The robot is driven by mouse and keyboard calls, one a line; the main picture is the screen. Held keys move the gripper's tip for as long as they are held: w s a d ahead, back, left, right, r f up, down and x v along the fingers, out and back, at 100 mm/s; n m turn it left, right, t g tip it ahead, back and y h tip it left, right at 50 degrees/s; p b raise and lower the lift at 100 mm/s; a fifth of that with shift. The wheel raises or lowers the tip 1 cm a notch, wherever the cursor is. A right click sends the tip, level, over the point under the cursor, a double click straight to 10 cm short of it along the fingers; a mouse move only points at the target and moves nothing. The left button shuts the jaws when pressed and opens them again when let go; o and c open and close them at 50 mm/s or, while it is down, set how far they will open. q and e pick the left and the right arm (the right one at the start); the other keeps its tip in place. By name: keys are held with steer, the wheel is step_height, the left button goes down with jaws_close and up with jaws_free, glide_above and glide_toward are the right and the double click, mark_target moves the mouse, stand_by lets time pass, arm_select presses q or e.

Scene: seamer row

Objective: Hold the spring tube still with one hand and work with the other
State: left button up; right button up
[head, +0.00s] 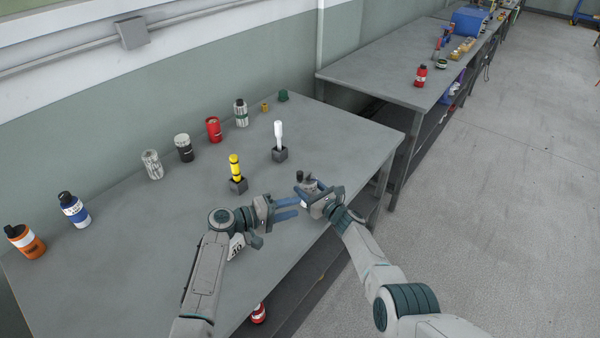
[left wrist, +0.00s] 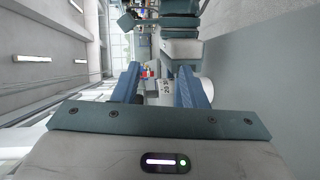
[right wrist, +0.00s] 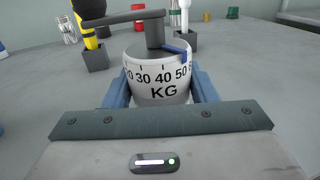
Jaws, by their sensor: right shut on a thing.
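The spring tube (right wrist: 157,76) is a white cylinder with a scale marked in KG and a dark grey crank (right wrist: 130,19) on top. My right gripper (head: 314,200) is shut around its side, seen close in the right wrist view, and holds it near the table's front edge. In the head view the crank (head: 304,178) shows above that gripper, which hides most of the tube. My left gripper (head: 297,209) is open and empty, to the left of the right one.
A yellow tool (head: 235,166) and a white tool (head: 279,133) stand in dark blocks on the grey table (head: 150,250). Several bottles and cans, such as the orange bottle (head: 27,243) and the red can (head: 214,129), stand along the back. Another bench (head: 375,80) lies beyond.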

mark_target(300, 172)
arm_select(q)
steer(key=w+a+r+m+t, duration=0.35)
steer(key=a+m, duration=0.35)
steer(key=m, duration=0.8)
steer(key=shift+t, duration=0.25)
steer(key=x, duration=1.1)
steer(key=shift+s+d+r, duration=0.1)
steer(key=shift+d+r, duration=0.15)
steer(key=shift+d, duration=0.25)
jaws_close()
steer(key=shift+y, duration=0.3)
